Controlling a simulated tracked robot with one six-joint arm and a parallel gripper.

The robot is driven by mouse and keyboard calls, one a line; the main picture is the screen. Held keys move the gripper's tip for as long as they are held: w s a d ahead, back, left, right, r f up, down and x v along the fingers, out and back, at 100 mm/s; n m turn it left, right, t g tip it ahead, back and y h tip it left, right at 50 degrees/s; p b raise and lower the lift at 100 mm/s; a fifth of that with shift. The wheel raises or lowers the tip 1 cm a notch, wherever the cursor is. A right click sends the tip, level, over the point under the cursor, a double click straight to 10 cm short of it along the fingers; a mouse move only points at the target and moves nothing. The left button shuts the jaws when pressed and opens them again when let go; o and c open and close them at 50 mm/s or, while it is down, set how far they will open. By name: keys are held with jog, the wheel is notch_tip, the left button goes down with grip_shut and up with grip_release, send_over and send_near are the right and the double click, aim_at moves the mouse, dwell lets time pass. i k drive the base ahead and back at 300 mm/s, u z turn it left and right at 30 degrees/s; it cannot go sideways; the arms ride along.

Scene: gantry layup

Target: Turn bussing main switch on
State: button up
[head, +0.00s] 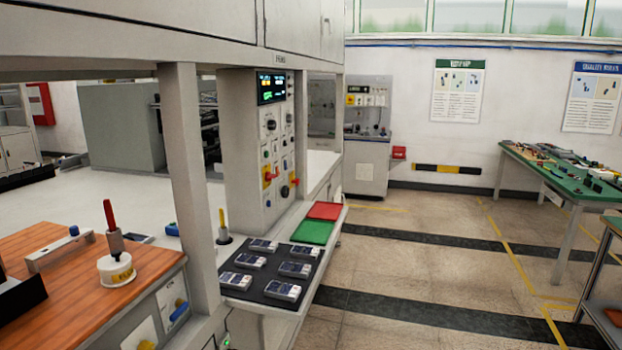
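A grey control cabinet (240,130) stands at the back end of the bench, with a lit display (271,87) near its top. Its front panel carries several knobs, buttons and small lamps. My gripper is not in view.
A dark mat (262,279) with several small grey devices lies on the shelf before the cabinet, with green (312,231) and red (325,210) trays behind. A grey post (188,180) and a wooden worktop (90,260) are at left. Floor (400,260) at right is clear.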

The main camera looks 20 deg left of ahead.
aim_at(270, 177)
jog(key=z, duration=0.2)
jog(key=i, duration=2.65)
jog(key=u, duration=1.7)
